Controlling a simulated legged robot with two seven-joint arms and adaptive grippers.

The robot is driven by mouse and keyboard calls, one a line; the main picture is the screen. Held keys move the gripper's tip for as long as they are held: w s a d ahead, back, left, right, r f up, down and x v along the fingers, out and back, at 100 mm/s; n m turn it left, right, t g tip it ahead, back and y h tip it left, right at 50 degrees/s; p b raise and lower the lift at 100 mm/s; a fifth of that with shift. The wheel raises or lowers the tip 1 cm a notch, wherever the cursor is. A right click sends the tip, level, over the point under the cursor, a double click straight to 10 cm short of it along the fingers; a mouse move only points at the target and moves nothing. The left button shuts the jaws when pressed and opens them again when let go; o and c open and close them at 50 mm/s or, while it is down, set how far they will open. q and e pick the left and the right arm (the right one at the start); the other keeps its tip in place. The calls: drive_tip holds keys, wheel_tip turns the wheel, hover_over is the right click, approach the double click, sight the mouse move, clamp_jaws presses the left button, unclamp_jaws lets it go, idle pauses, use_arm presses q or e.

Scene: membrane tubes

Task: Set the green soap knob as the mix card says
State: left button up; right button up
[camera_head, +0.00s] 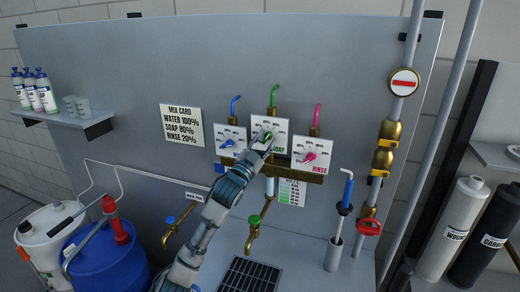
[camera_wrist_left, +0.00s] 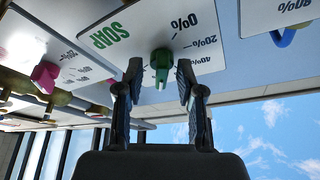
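The mix card (camera_head: 182,126) on the panel reads water 100%, soap 80%, rinse 20%. The green soap knob (camera_wrist_left: 161,62) sits on the white soap dial card (camera_wrist_left: 125,50), which shows upside down in the left wrist view. My left gripper (camera_wrist_left: 160,85) has its fingers on either side of the knob, with a small gap visible on each side. In the head view the gripper (camera_head: 262,146) partly covers the soap dial (camera_head: 278,128). The knob's narrow grip points down in the wrist view; I cannot tell its exact setting. My right gripper is not in view.
The blue-knob dial (camera_head: 229,142) is close on the left and the pink rinse knob (camera_head: 309,157) close on the right. A brass pipe (camera_head: 300,174) runs below the dials. A green-handled tap (camera_head: 254,224) and a blue-handled tap (camera_head: 172,220) stand lower down.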

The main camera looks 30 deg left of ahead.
use_arm(q)
drive_tip(key=v, duration=1.1)
drive_tip(key=shift+s+f, duration=0.2)
drive_tip(key=shift+s, duration=0.05)
drive_tip(key=shift+a+r, duration=0.1)
